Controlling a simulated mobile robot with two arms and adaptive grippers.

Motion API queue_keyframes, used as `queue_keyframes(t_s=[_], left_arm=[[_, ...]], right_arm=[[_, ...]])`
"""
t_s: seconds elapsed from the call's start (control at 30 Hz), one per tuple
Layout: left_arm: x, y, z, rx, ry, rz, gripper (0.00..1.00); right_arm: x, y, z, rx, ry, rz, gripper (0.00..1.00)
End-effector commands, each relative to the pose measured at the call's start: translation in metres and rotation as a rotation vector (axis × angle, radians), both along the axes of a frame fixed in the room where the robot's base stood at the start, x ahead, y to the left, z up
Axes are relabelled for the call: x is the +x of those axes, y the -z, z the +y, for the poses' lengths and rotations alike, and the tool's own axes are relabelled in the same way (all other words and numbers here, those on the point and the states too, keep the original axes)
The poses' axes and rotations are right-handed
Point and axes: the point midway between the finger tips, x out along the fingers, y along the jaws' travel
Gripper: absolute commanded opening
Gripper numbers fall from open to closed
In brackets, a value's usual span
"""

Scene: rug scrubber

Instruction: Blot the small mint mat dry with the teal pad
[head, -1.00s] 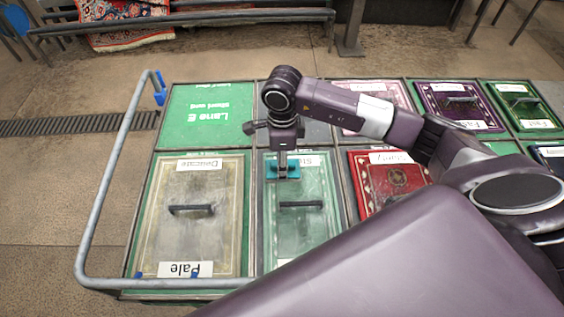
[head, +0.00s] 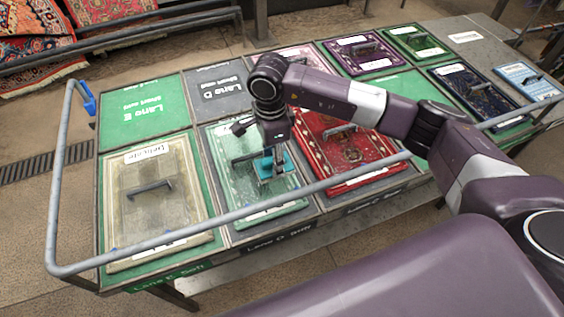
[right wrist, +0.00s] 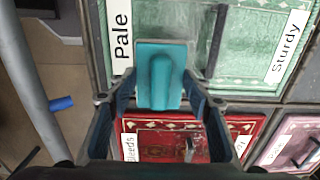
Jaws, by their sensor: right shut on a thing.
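The small mint mat (head: 243,190) lies flat in the lane between the beige mat and the red mat, with a dark handle bar across it. My right gripper (head: 272,152) is shut on the teal pad (head: 274,166) by its raised grip. The pad is over the mint mat, just right of the handle bar. In the right wrist view the teal pad (right wrist: 160,76) hides part of the mint mat (right wrist: 262,45). I cannot tell whether the pad touches the mat. My left gripper is not in view.
The red mat (head: 350,150) lies to the right and the beige mat (head: 150,205) to the left, each with a handle. A grey rail (head: 160,240) runs along the near side of the lanes. A blue clip (head: 88,98) is on its left end.

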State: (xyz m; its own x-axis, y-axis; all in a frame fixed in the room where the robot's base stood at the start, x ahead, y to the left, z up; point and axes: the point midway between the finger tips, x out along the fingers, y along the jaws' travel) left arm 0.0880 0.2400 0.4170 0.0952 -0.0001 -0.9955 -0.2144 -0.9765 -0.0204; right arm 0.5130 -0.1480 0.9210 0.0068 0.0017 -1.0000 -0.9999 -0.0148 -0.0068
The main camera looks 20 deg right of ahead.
Motion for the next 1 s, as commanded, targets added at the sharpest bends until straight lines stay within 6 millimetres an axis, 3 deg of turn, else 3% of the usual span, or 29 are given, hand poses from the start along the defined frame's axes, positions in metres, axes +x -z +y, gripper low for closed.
queue_keyframes(t_s=[0.23,0.6,1.0], left_arm=[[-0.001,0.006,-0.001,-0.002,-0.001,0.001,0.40],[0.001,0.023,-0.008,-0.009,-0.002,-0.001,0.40],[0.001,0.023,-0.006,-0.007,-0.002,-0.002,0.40]], right_arm=[[0.002,0.008,0.003,-0.002,-0.021,0.000,0.15],[0.001,0.045,0.003,-0.002,-0.019,0.000,0.15],[0.002,0.047,0.003,-0.002,-0.019,-0.001,0.15]])
